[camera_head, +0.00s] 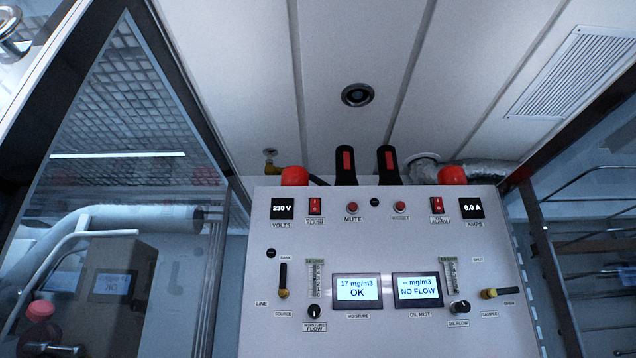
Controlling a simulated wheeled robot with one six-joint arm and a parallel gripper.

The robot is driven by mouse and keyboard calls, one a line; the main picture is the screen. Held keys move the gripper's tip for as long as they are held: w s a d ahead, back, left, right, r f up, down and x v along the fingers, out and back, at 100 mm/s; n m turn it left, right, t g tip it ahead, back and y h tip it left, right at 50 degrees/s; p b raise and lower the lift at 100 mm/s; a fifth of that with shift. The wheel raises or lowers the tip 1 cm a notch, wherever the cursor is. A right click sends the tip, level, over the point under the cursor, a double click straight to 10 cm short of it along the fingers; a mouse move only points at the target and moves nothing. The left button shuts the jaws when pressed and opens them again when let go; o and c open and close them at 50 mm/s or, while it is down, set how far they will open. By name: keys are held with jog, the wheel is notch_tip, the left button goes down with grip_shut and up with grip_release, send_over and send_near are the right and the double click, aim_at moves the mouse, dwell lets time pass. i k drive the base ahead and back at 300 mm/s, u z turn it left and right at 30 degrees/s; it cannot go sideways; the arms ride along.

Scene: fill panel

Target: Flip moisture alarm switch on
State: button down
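The moisture alarm switch (315,206) is a small red rocker in the upper left of the white panel (380,265), in the head view. Its label (314,221) sits just below it; the word "ALARM" is readable, the word above is blurred. The switch lies between the 230 V voltmeter display (282,208) and the mute button (352,208). Which side of the rocker is pressed is too small to tell. Nothing covers the switch. My gripper is not in view.
A similar red oil alarm switch (437,206) is on the right. Two black handles with red stripes (346,165) (388,165) and red domes (294,176) (452,175) rise at the panel's top edge. Valves and knobs sit lower. A glass pane (110,170) stands on the left.

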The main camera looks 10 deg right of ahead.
aim_at(314, 201)
jog(key=k, duration=0.1)
jog(key=u, duration=0.8)
jog(key=i, duration=0.5)
